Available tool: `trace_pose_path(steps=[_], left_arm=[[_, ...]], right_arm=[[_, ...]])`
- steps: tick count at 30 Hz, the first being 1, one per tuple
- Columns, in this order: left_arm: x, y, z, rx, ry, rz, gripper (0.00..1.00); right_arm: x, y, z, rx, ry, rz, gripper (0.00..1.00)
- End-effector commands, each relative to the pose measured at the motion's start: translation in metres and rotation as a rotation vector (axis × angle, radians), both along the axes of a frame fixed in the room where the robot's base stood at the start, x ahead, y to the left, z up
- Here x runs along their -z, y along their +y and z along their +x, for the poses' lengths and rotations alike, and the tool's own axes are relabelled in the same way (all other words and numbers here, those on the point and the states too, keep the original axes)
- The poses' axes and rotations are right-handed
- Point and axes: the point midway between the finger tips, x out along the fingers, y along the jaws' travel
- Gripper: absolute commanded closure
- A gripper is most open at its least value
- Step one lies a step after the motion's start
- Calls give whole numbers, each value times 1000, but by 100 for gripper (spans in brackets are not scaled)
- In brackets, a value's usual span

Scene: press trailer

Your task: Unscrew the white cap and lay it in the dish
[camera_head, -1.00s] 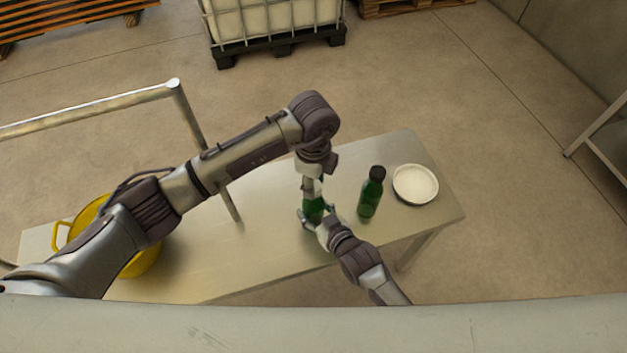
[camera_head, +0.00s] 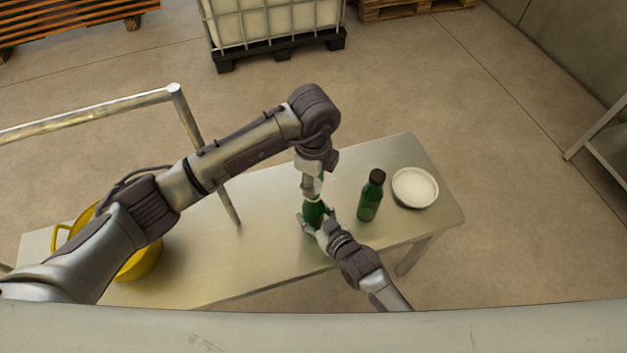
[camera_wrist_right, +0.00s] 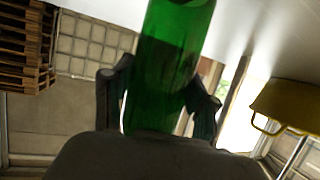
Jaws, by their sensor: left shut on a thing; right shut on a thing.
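A green bottle (camera_head: 314,212) stands upright on the metal table, and it also fills the middle of the right wrist view (camera_wrist_right: 170,60). My right gripper (camera_head: 313,226) is shut around its body from the near side; its two dark fingers show on either side of the glass in the wrist view (camera_wrist_right: 160,95). My left gripper (camera_head: 312,190) points straight down over the bottle's top and is shut on the white cap, which its fingers hide almost wholly. The white dish (camera_head: 415,187) lies at the table's right end and looks empty.
A second green bottle (camera_head: 371,196) with a dark cap stands between the held bottle and the dish. A yellow bucket (camera_head: 142,264) stands at the table's left, partly behind my left arm. A metal rail (camera_head: 188,120) rises behind that arm. The table's middle left is bare.

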Motion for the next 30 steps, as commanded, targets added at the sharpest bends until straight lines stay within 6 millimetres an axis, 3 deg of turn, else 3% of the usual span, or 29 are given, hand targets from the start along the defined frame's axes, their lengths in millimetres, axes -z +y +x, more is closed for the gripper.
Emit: trace_pose_path(steps=[8,18,25,26,30], left_arm=[[-2,0,0,0,-1,0,100],[-38,0,0,1,-2,0,100],[-40,0,0,0,0,0,100],[-40,0,0,0,0,0,100],[-40,0,0,0,0,0,100]], right_arm=[[0,0,0,0,1,-1,100],[1,0,0,0,1,-1,100],[0,0,0,0,1,-1,100],[0,0,0,0,1,-1,37],[0,0,0,0,1,-1,14]])
